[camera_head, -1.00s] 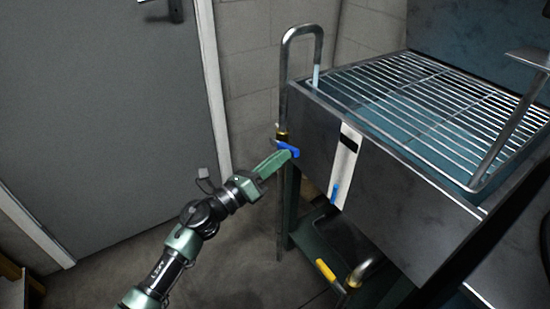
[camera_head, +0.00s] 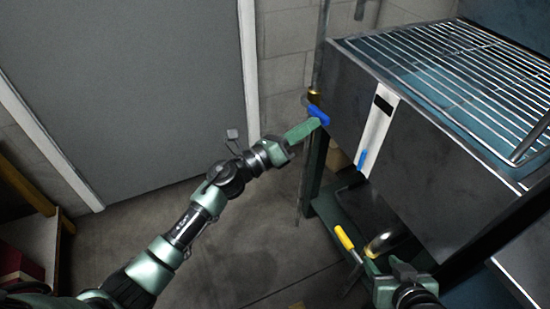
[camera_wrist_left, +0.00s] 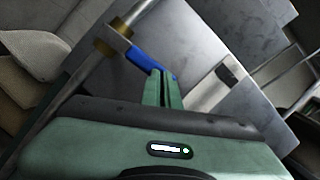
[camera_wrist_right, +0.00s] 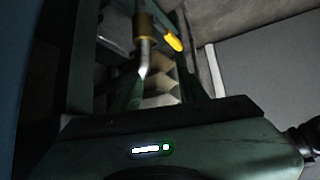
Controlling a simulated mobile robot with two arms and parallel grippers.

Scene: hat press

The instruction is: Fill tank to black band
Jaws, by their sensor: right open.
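A sight gauge (camera_head: 377,130) on the grey tank (camera_head: 345,90) has a white strip with a black band (camera_head: 383,104) near its top. A blue mark (camera_head: 362,159) shows low in it, below the band. The blue valve handle (camera_head: 319,113) is on the pipe at the tank's left corner. My left gripper (camera_head: 311,129) is at this handle, fingers together against it; the left wrist view (camera_wrist_left: 163,88) also shows this. My right gripper (camera_wrist_right: 162,90) is open near a bent drain pipe (camera_wrist_right: 144,58) and the yellow handle (camera_wrist_right: 173,43), apart from the handle.
A wire grid (camera_head: 440,60) covers the tank top. A grey door (camera_head: 120,80) fills the left background. A dark green frame (camera_head: 312,165) stands under the tank. The floor (camera_head: 240,240) between door and frame is clear.

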